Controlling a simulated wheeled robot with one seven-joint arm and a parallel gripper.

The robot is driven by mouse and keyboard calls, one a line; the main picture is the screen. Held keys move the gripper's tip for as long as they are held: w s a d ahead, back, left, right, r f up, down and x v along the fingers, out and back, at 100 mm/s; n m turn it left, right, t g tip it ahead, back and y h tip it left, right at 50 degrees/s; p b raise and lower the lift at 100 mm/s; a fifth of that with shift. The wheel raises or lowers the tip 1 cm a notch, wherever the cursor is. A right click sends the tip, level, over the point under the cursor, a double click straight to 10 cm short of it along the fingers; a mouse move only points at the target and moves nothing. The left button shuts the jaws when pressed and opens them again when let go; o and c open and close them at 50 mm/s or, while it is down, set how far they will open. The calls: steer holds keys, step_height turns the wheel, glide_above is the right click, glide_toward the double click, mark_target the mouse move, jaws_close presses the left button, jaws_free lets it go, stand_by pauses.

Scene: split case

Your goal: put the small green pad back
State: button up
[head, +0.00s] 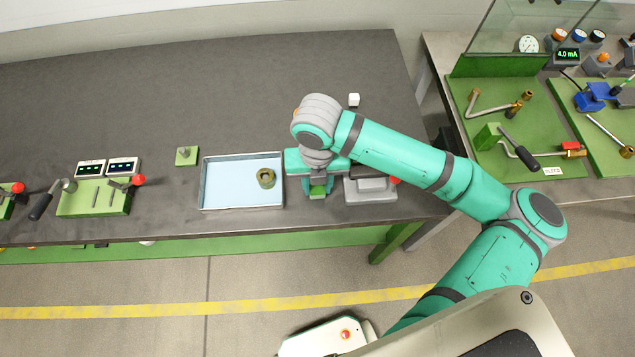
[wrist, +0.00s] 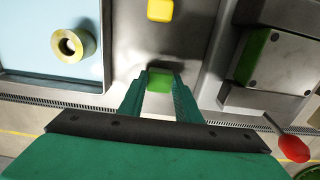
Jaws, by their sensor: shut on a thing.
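A small green pad (wrist: 159,79) sits between the fingertips of my gripper (wrist: 160,84) in the wrist view, and the gripper is shut on it. In the head view my gripper (head: 318,188) is near the front edge of the dark bench, between the blue-lined tray and a grey fixture (head: 370,191). A green patch shows between the fingers there. In the wrist view the fixture (wrist: 280,65) stands to the right, apart from the fingers, with a green layer on its side. I cannot tell whether the pad touches the surface below.
The tray (head: 203,185) holds an olive ring (head: 266,178). A red knob (wrist: 293,148) sticks out from the fixture. A yellow block (wrist: 160,10) lies beyond the fingers. The bench's back left is clear.

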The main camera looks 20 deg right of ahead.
mark_target(317, 188)
steer(key=shift+f, duration=0.15)
steer(key=o, duration=0.9)
steer(key=shift+d, duration=0.1)
step_height(317, 188, up, 12)
steer(key=shift+r, duration=0.2)
